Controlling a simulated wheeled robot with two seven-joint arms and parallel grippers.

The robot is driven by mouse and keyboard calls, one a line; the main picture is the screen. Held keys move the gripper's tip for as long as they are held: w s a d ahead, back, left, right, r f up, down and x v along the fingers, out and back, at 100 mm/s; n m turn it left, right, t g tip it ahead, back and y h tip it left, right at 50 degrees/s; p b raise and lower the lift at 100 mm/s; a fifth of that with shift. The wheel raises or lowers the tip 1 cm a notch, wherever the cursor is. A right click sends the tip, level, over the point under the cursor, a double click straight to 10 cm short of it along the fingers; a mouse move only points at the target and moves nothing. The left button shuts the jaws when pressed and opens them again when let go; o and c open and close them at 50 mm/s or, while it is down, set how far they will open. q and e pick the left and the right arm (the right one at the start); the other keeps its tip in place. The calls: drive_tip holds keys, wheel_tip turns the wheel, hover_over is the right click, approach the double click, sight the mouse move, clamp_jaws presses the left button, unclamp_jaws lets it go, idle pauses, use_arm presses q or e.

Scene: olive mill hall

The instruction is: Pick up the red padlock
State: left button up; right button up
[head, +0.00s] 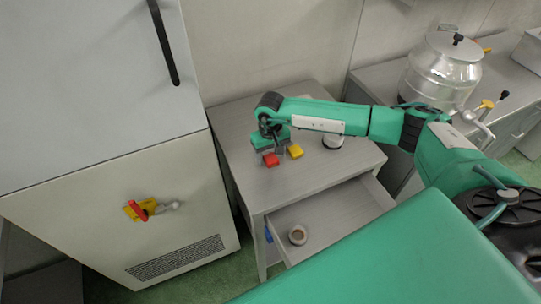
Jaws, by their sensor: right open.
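The red padlock (270,159) sits on the grey top of a small table (305,180), near its left side. A yellow padlock (295,151) lies close to its right. My right gripper (277,153) reaches in from the right and points down just above and behind the red padlock. Its jaws are open, and the padlocks show by the fingertips. The upper part of the red padlock is hidden by the gripper, and I cannot tell whether a finger touches it. My left gripper is not in view.
A round white-and-dark object (333,142) stands on the table under my right forearm. The table's drawer (335,222) is open, with a tape-like ring (298,235) inside. A tall grey cabinet (95,90) with a red-and-yellow switch (138,210) stands left. A metal vessel (442,70) stands right.

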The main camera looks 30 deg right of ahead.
drive_tip(key=shift+f, duration=0.2)
drive_tip(key=c, duration=1.1)
drive_tip(key=shift+r, duration=0.1)
drive_tip(key=shift+c, duration=0.2)
